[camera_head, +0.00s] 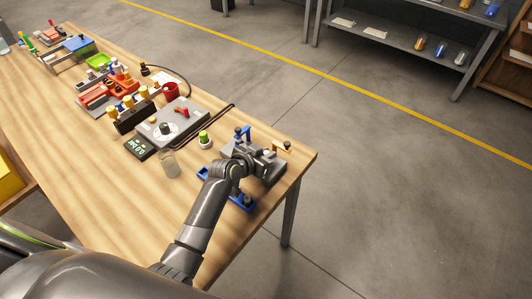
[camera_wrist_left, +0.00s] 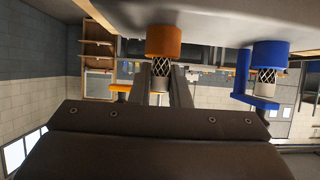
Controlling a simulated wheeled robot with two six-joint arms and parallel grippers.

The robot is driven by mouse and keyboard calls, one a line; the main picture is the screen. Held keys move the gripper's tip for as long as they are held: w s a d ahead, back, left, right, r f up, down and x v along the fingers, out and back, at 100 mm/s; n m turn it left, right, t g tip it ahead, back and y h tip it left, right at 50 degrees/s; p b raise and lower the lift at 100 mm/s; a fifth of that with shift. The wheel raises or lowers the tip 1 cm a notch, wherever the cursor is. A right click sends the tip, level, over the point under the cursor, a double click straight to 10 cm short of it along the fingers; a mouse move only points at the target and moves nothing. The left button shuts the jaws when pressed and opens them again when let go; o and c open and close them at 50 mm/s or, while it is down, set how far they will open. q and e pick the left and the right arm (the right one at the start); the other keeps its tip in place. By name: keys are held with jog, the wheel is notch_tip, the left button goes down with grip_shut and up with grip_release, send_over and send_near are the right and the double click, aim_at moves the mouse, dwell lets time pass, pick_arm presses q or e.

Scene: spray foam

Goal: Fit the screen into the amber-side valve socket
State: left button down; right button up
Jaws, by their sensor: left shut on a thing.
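The screen (camera_wrist_left: 161,68) is a short mesh cylinder with a pale lower end. In the left wrist view it stands directly below the amber-side valve socket (camera_wrist_left: 163,41), an orange cylinder hanging from a grey body. Its top meets or slightly enters the socket; I cannot tell how deep. My left gripper (camera_wrist_left: 162,84) is shut on the screen, one finger on each side. A blue socket (camera_wrist_left: 270,54) to the right has a similar mesh piece (camera_wrist_left: 266,76) below it. In the head view my left wrist covers much of the grey fixture (camera_head: 270,168), and the fingertips are hidden. My right gripper is not in view.
The fixture stands near the table's right corner, with a blue bracket (camera_head: 241,201) in front. A clear jar (camera_head: 170,165), a green-topped piece (camera_head: 205,138) and a grey scale-like device (camera_head: 178,121) stand to its left. The table's front left is clear.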

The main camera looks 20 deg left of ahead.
pick_arm(q)
jog(key=shift+f, duration=0.15)
jog(key=c, duration=1.4)
grip_release()
jog(key=shift+o, duration=0.2)
jog(key=shift+r, duration=0.25)
jog(key=b+v, duration=0.1)
jog(key=v, duration=1.1)
jog(key=shift+s+f, duration=0.1)
jog(key=shift+f, duration=0.05)
jog(key=shift+f, duration=0.1)
